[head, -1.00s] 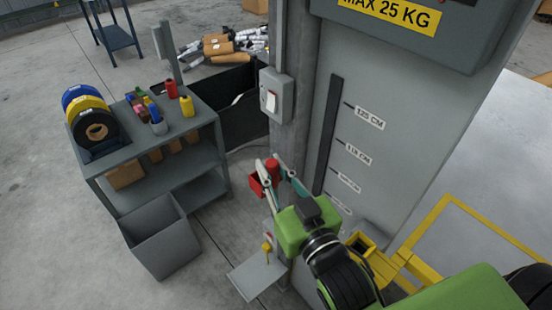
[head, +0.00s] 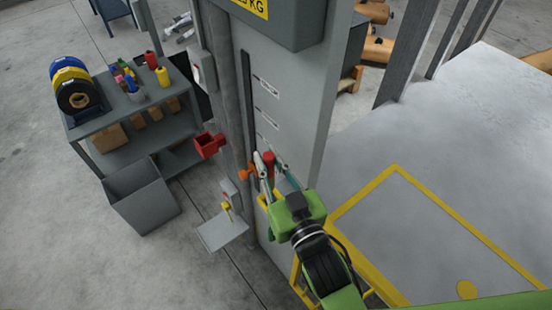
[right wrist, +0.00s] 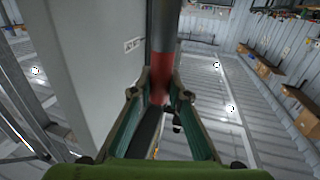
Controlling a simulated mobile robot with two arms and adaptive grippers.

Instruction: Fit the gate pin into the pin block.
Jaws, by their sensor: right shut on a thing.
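My right gripper (head: 272,168) is shut on the red-gripped gate pin (head: 268,161), beside the grey column. In the right wrist view the pin (right wrist: 160,78) stands between the fingers of the gripper (right wrist: 156,92), with a red section and a dark grey end reaching up out of the picture. A yellow block-like part (head: 264,199), which may be the pin block, shows just below the gripper and is partly hidden by it. I cannot tell its opening or its gap from the pin. My left gripper is not in view.
A small grey shelf (head: 222,231) stands out low on the left. A cart (head: 130,125) and grey bin (head: 145,196) stand further left. A yellow-edged platform (head: 420,235) lies right.

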